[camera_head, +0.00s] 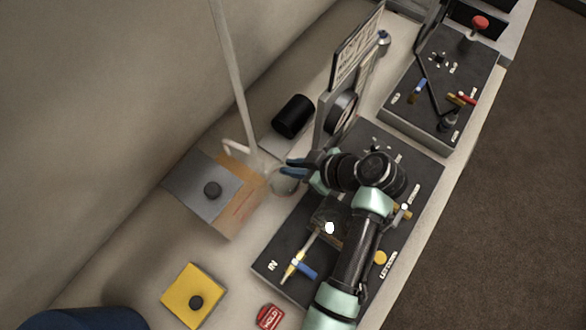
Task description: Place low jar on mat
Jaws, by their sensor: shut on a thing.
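My gripper (288,168), with blue fingers, reaches left from my arm near the middle of the picture. A small grey rounded thing (285,186), which looks like the low jar, shows just below the fingers. The gripper is shut on it, though the contact is partly hidden. A flat grey and tan-orange panel (236,211), possibly the mat, lies to the left, with a small dark round piece on its grey part. The gripper is just right of this panel. I cannot tell the jar's height above the surface.
A pale post (236,90) rises beside the gripper. A black cylinder (293,116) lies behind it. A yellow square (182,296) with a dark knob and a red tag (270,317) are in front. A dark board (274,262) with tools lies under my arm. An upright sign (357,50) stands behind.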

